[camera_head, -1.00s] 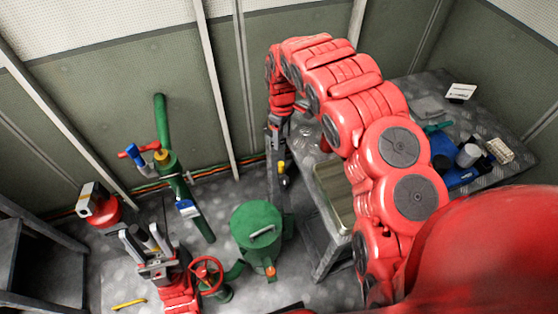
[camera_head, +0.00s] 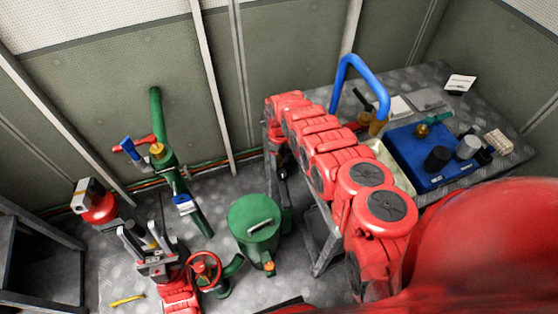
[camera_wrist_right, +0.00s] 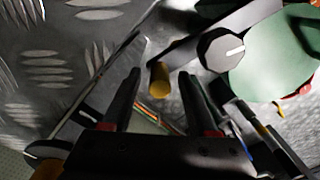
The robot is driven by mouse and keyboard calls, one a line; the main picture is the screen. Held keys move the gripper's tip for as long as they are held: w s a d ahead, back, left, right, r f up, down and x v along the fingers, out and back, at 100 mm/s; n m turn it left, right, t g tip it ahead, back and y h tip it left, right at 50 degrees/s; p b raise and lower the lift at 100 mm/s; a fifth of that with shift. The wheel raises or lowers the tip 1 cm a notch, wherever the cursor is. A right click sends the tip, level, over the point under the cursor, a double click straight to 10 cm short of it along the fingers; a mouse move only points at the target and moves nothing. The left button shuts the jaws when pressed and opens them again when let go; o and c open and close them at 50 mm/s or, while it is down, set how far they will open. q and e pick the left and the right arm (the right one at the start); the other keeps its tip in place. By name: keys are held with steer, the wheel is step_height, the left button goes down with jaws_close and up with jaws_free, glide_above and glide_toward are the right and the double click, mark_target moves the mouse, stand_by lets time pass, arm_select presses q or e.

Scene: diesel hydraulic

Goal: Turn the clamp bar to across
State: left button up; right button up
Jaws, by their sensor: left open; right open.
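A yellow knob (camera_wrist_right: 160,80) is at the bar's lower left end; I take this for the clamp bar. My right gripper (camera_wrist_right: 160,74) is open, with its two dark fingers on either side of the knob; I cannot tell if they touch it. In the head view my right arm hides most of this gripper and the bar. My left gripper (camera_head: 146,240) is open at lower left.
A green lidded canister (camera_head: 254,222) stands on the floor, near a red handwheel (camera_head: 205,270). A green pipe (camera_head: 157,115) with red and blue levers stands behind my left gripper.

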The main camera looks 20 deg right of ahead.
steer(key=shift+f, duration=0.4)
jaws_close()
stand_by(1.3)
